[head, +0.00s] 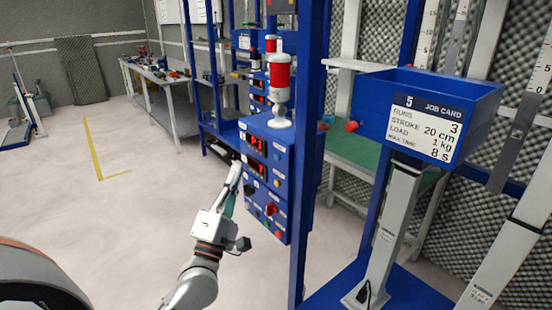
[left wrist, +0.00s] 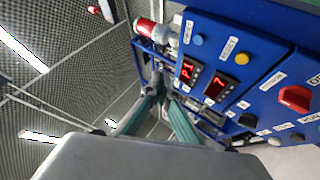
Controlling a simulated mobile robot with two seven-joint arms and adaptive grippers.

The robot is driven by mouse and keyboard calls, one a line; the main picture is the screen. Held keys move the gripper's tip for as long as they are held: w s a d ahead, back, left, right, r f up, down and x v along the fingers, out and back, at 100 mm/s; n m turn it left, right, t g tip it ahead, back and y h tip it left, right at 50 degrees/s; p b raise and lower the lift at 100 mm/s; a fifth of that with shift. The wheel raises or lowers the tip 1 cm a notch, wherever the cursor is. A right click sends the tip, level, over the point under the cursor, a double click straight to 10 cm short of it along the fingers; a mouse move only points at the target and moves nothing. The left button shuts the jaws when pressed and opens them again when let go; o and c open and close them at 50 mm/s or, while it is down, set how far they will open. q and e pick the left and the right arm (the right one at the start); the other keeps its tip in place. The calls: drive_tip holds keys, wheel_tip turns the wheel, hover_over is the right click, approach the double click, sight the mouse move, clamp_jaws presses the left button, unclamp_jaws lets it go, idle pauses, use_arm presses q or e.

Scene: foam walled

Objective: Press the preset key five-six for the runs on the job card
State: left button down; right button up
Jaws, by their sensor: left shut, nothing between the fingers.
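The blue control box (head: 283,150) stands at the centre of the head view, with two red displays and several buttons. In the left wrist view the upper display (left wrist: 188,70) seems to read P1 and the lower display (left wrist: 216,87) seems to show 7. The key labels are too small to read, so I cannot tell which key is five-six. The job card (head: 428,128) reads 5, runs 3, stroke 20 cm, load 1 kg, max time 8 s. My left gripper (head: 235,172) is shut and empty, its tips close to the box's left side; contact is unclear. My right gripper is not in view.
A red-topped lamp (head: 280,78) stands on the box. A blue post (head: 308,160) rises just right of it. A red knob (left wrist: 294,98) and a yellow button (left wrist: 242,58) stick out from the panel.

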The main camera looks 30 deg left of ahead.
sight(277, 157)
use_arm(q)
drive_tip(key=w+d+b, duration=0.1)
drive_tip(key=w+d, duration=0.2)
drive_tip(key=w, duration=0.5)
drive_tip(key=shift+d, duration=0.2)
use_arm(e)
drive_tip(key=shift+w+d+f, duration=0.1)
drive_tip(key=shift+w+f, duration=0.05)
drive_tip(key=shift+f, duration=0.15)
use_arm(q)
drive_tip(key=shift+w, duration=0.15)
idle(1.0)
drive_tip(key=shift+w+d, duration=0.15)
drive_tip(key=shift+w, duration=0.15)
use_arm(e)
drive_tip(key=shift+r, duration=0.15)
use_arm(q)
drive_tip(key=shift+w+d, duration=0.2)
drive_tip(key=shift+w, duration=0.2)
idle(0.6)
drive_tip(key=shift+s+p, duration=0.15)
drive_tip(key=shift+p, duration=0.15)
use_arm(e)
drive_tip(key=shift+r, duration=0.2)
use_arm(q)
drive_tip(key=shift+s+a, duration=0.35)
drive_tip(key=shift+s, duration=0.3)
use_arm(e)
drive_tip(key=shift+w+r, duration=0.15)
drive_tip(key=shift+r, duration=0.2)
